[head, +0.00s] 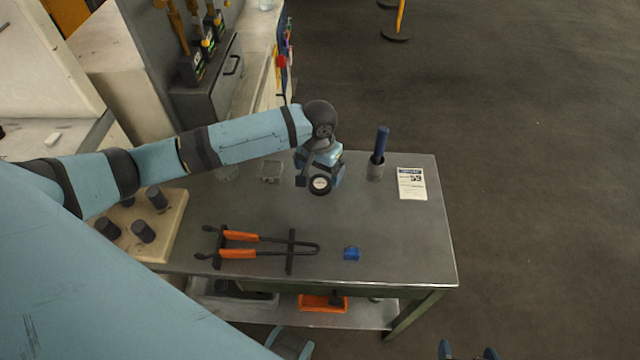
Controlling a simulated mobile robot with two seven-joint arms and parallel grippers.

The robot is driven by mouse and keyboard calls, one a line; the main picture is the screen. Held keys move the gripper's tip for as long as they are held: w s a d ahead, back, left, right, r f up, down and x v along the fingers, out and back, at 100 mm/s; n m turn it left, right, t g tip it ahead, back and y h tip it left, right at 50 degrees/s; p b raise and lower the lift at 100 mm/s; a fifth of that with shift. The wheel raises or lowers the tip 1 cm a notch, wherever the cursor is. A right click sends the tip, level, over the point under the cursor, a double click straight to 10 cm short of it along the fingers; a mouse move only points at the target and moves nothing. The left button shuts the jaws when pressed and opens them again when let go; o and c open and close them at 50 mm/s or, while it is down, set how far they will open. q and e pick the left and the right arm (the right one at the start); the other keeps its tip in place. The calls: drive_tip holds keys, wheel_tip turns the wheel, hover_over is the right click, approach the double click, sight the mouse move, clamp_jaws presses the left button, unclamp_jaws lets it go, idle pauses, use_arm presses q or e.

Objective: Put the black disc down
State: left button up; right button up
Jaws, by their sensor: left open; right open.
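The black disc (320,185), with a pale round face, is at the far middle part of the grey metal table (390,240). My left gripper (321,178) is over the table right at the disc, pointing down, with its jaws open. The disc shows between or just in front of its fingers; I cannot tell whether they touch it or whether it lies flat on the table. My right gripper (467,352) is at the bottom edge of the picture, open and empty, away from the table.
Orange-handled tongs (255,245) and a small blue block (351,254) lie nearer the front. A grey cup with a blue-handled tool (378,155) and a printed card (411,184) are on the right. A pale board with dark cylinders (172,220) is on the left.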

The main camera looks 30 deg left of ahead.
sight(320, 183)
use_arm(q)
wheel_tip(320, 183, down, 5)
drive_tip(key=shift+d+r, duration=0.15)
drive_tip(key=shift+r, duration=0.05)
drive_tip(key=c, duration=1.1)
drive_tip(key=shift+c, duration=0.6)
drive_tip(key=shift+r, duration=0.15)
